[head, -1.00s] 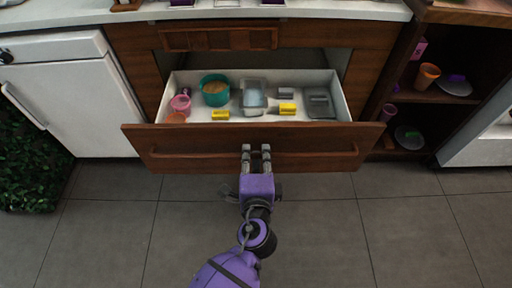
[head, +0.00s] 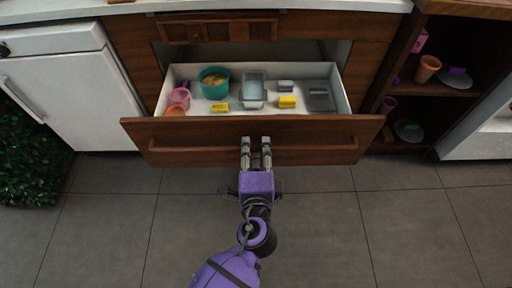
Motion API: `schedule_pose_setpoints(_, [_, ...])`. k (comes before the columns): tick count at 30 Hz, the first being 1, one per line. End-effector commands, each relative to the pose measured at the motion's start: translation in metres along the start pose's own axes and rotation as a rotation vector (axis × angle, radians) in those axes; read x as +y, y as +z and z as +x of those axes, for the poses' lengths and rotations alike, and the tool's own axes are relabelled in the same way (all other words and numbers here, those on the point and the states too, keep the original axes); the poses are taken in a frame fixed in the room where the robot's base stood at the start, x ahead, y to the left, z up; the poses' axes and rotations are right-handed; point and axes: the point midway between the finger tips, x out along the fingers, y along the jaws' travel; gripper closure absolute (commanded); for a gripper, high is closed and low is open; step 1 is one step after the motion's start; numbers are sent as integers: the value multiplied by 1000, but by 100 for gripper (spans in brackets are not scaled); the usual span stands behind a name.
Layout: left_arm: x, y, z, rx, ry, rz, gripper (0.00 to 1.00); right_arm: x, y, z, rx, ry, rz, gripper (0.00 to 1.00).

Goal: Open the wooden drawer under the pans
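The wooden drawer (head: 190,130) is pulled well out of the brown cabinet, its white inside showing from above. Its front carries a long horizontal wooden handle (head: 320,148). My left gripper (head: 256,146) is at the middle of this handle, its two grey fingers side by side with a gap between them. The fingers overlap the handle in the picture; whether they touch it or hook behind it I cannot tell. My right gripper is not in view. No pans show in the picture.
The drawer holds a teal pot (head: 214,82), pink cups (head: 180,97), a clear container (head: 253,91), yellow blocks (head: 287,102) and a grey tray (head: 319,95). An open shelf (head: 440,92) stands right, a white cabinet (head: 70,90) left. The tiled floor (head: 400,230) in front is clear.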

Motion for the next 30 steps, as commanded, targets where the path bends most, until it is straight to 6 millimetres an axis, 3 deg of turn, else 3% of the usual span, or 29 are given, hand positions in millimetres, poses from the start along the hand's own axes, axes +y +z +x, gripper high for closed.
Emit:
schedule_pose_setpoints(9, [1,1,-68,-1,4,-2,68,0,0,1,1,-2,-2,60])
schedule_pose_setpoints(15, [0,0,-97,0,2,-1,68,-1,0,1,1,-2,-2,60])
schedule_pose_setpoints(30, [0,0,-107,0,1,-1,68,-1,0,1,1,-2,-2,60])
